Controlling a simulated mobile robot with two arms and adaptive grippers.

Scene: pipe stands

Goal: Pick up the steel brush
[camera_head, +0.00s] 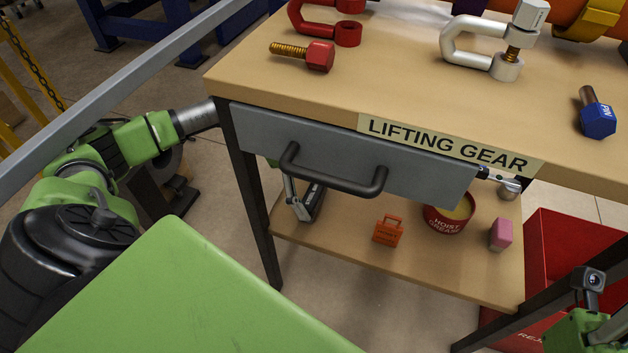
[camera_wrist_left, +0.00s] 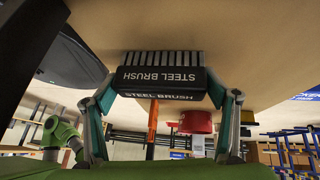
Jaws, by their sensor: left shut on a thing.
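The steel brush (camera_wrist_left: 160,78) is a dark block with "STEEL BRUSH" lettering and pale bristles, large in the left wrist view. It sits between the two fingers of my left gripper (camera_wrist_left: 166,100), which is shut on it. In the head view, my left gripper (camera_head: 305,204) shows below the drawer, at the left end of the lower shelf, with a dark part of the brush (camera_head: 315,201) beside the finger. The drawer hides much of that arm. I cannot tell whether the brush touches the shelf.
The lower shelf (camera_head: 350,245) also holds an orange padlock-shaped block (camera_head: 388,230), a red tin (camera_head: 449,213) and a pink block (camera_head: 501,234). Above is the grey drawer with a dark handle (camera_head: 333,183). A table leg (camera_head: 255,200) stands close left. A red bin (camera_head: 570,265) is at right.

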